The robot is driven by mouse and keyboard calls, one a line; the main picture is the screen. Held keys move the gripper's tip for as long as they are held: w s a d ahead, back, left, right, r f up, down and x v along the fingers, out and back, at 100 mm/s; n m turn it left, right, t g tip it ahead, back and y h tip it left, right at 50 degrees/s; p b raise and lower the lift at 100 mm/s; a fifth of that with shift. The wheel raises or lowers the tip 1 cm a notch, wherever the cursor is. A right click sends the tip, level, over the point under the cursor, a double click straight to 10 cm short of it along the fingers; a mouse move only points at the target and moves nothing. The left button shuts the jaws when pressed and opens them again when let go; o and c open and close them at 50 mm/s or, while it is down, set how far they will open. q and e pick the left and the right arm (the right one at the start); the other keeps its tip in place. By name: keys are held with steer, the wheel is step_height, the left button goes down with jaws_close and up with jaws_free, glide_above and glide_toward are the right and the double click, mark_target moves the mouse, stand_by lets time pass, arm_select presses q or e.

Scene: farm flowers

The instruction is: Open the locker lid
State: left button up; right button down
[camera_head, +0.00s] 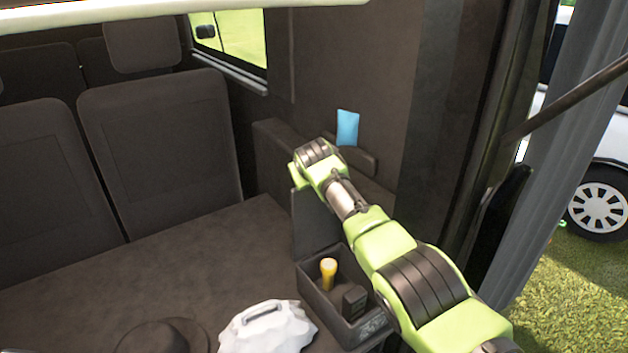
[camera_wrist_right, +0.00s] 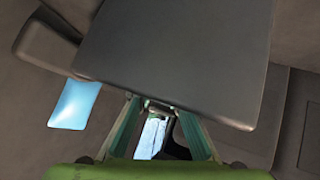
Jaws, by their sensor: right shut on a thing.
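The locker lid (camera_wrist_right: 175,55) is a dark flat panel filling the upper middle of the right wrist view. My right gripper (camera_wrist_right: 155,106) is at the lid's near edge, its two fingers closing on a small dark part there, which looks like the handle. In the head view a dark upright panel (camera_head: 312,225), seemingly the lid, shows below my right wrist; the right fingertips are hidden behind the wrist. How far the lid stands open is hard to tell. My left gripper is not in view.
A light blue packet (camera_head: 347,127) is by the side wall. A dark open bin (camera_head: 350,329) with a yellow flashlight (camera_head: 328,273) stands below my right arm. A white bag (camera_head: 268,331) and a dark hat (camera_head: 160,338) lie in front. Seats (camera_head: 160,150) stand left.

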steer(key=shift+s+a+f+g, duration=0.1)
steer(key=shift+s+f+g, duration=0.1)
steer(key=shift+f, duration=0.3)
steer(key=shift+s+f+g, duration=0.1)
steer(key=shift+s+f, duration=0.05)
steer(key=shift+f, duration=0.35)
steer(key=c, duration=1.9)
jaws_free()
steer(key=shift+w+a, duration=0.15)
steer(key=v, duration=1.2)
steer(key=shift+r, duration=0.2)
steer(key=shift+f, duration=0.1)
